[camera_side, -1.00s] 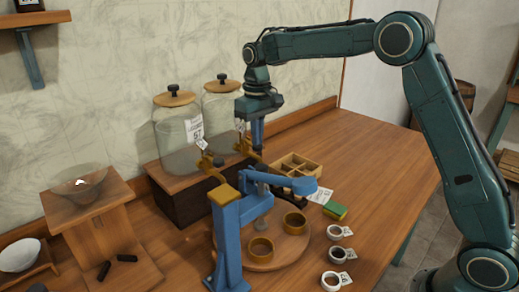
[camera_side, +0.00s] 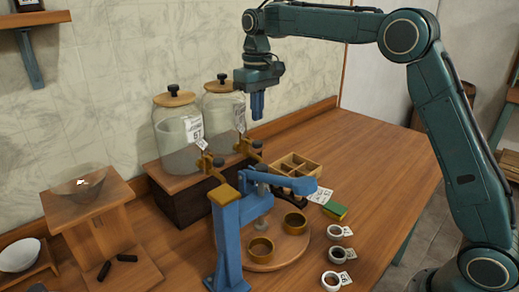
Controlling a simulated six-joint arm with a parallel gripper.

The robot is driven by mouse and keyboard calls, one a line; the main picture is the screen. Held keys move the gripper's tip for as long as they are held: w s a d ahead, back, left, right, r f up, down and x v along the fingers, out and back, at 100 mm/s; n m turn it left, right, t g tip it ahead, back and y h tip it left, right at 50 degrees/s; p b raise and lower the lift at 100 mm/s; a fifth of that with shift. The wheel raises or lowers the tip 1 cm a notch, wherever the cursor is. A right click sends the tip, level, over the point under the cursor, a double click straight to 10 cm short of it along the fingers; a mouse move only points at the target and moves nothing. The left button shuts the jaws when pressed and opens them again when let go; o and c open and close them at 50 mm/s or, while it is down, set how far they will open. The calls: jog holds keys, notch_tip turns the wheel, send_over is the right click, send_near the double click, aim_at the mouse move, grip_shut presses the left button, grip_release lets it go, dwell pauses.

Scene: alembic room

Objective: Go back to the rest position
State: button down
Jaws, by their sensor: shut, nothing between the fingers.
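My gripper (camera_side: 257,106) hangs in the air, pointing down, above the blue stand and to the right of the glass jars. It is shut and holds nothing. The blue stand (camera_side: 228,240) with its lever arm (camera_side: 282,181) rises from the table below it. My gripper is apart from everything around it.
Two lidded glass jars (camera_side: 178,140) with brass taps stand on a wooden box (camera_side: 185,205). A round board (camera_side: 280,262) bears brass rings (camera_side: 261,249). A divided tray (camera_side: 295,165), a green-yellow sponge (camera_side: 335,210) and small tagged cups (camera_side: 335,232) lie nearby. The table's right side is clear.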

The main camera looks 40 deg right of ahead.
jog(key=shift+r, duration=0.1)
dwell(0.5)
jog(key=s+r+t, duration=0.2)
jog(key=s+r, duration=0.1)
jog(key=s, duration=0.6)
jog(key=s+r+t, duration=0.1)
jog(key=s+r, duration=0.2)
jog(key=s, duration=0.6)
jog(key=s+f+t, duration=0.1)
jog(key=s+f, duration=0.3)
jog(key=s, duration=0.4)
jog(key=s+f+t, duration=0.1)
jog(key=s+f, duration=0.2)
jog(key=s, duration=0.6)
jog(key=shift+d+f+t, duration=0.3)
jog(key=shift+d+f, duration=0.05)
